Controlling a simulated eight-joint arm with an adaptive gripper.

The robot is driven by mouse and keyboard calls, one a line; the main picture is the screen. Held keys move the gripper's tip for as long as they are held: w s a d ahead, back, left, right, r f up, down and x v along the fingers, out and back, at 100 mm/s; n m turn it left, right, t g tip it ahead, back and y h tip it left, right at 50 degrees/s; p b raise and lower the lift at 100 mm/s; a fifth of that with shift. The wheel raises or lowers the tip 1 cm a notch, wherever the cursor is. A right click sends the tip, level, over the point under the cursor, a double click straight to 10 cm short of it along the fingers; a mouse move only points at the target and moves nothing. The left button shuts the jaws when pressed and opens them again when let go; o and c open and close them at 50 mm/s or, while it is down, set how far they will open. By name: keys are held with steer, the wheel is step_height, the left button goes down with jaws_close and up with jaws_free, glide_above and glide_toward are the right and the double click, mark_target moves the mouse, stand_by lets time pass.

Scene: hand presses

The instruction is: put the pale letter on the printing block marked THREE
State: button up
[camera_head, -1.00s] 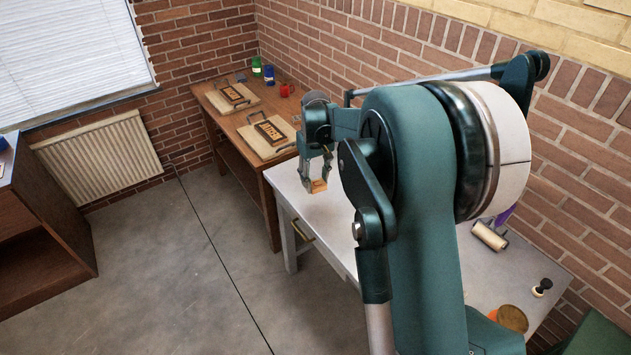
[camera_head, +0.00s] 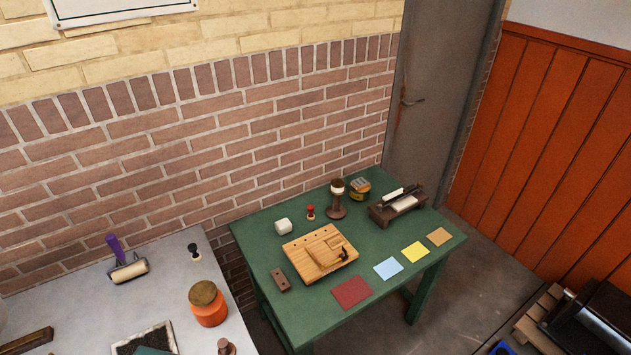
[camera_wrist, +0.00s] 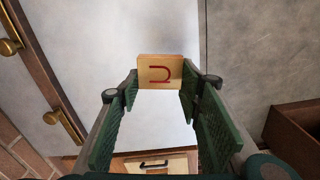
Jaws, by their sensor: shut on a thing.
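In the wrist view my gripper (camera_wrist: 160,80) is shut on a pale wooden letter block (camera_wrist: 161,72). The block sits between the two fingertips, and its face shows a red mark like a U turned on its side. The head view does not show my gripper or this letter. No block marked THREE can be read in either current view. At the bottom of the wrist view is part of a pale board with a dark handle (camera_wrist: 155,163), mostly cut off.
The head view shows a green table (camera_head: 262,240) with a wooden board (camera_head: 320,252), coloured cards and small tools. A pale table (camera_head: 195,262) at lower left holds a roller (camera_head: 129,268) and an orange jar (camera_head: 207,303). Brass handles (camera_wrist: 52,117) show in the wrist view.

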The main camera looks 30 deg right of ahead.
steer(key=w+d+m+p, duration=0.1)
steer(key=w+d+m, duration=0.4)
steer(key=w+d, duration=2.3)
steer(key=w+d+f+m, duration=0.15)
steer(key=w+d, duration=0.35)
steer(key=d, duration=1.1)
steer(key=w+d+m, duration=0.2)
steer(key=w+d, duration=0.4)
steer(key=d, duration=1)
steer(key=w+d+m, duration=0.2)
steer(key=w+d, duration=0.3)
steer(key=d, duration=1)
steer(key=w+d+m, duration=0.2)
steer(key=w+d, duration=0.1)
steer(key=d, duration=1.4)
step_height(320, 180, up, 4)
steer(key=m, duration=0.4)
glide_above(359, 180)
steer(key=shift+f+n+b, duration=0.1)
steer(key=shift+n+b, duration=0.15)
steer(key=shift+b, duration=0.1)
steer(key=shift+f, duration=0.1)
steer(key=shift+f, duration=3.05)
